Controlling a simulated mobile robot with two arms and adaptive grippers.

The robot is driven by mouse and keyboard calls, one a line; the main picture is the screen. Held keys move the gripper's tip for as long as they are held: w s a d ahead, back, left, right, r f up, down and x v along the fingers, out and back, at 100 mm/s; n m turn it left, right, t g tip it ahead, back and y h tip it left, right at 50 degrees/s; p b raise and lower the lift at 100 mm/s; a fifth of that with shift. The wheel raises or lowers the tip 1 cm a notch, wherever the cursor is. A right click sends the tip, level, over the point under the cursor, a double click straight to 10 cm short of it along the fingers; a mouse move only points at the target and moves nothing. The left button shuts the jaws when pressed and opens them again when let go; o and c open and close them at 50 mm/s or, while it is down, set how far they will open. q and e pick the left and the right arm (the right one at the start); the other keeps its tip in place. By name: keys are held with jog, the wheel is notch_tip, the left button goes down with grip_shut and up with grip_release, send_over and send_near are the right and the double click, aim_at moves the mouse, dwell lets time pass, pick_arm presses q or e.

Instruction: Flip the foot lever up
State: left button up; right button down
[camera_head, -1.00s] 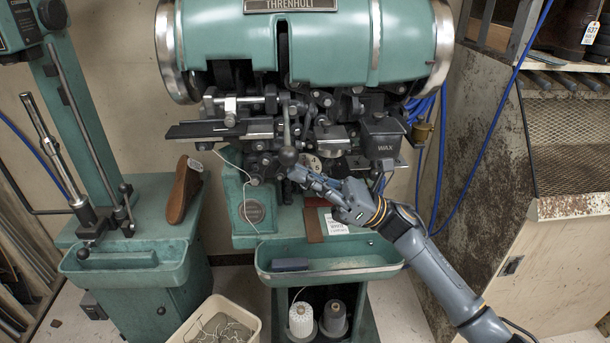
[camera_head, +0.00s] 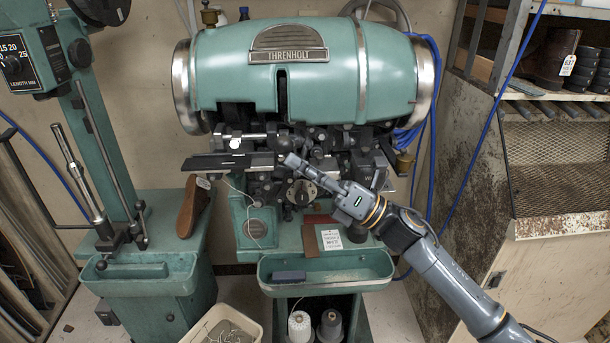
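The green stitching machine (camera_head: 335,75) labelled THRENHOLT stands in the middle, with dark mechanisms along its front. A dark round knob (camera_head: 284,141), which looks like the ball end of the foot lever, shows in the middle of these mechanisms. Its rod is hard to make out. My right gripper (camera_head: 290,160) reaches in from the lower right, with its narrow fingertips just below the knob. The fingers look shut, with nothing seen between them. I cannot tell whether they touch the lever. My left gripper is out of view.
A round dial (camera_head: 302,193) sits just below my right fingers. A green tray (camera_head: 327,268) juts out below. A brown sole (camera_head: 193,207) stands at left on a green stand. A rusty cabinet (camera_head: 472,150) flanks the right side; blue cables hang beside it.

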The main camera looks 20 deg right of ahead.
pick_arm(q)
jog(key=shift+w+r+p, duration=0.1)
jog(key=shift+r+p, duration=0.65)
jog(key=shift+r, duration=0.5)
pick_arm(e)
jog(key=w+d+r+m, duration=0.1)
jog(key=w+d+r, duration=0.1)
jog(key=w+r, duration=0.6)
jog(key=shift+w+r+t+h, duration=0.15)
jog(key=shift+r+t+h, duration=0.15)
jog(key=shift+r, duration=1.8)
jog(key=shift+d, duration=0.1)
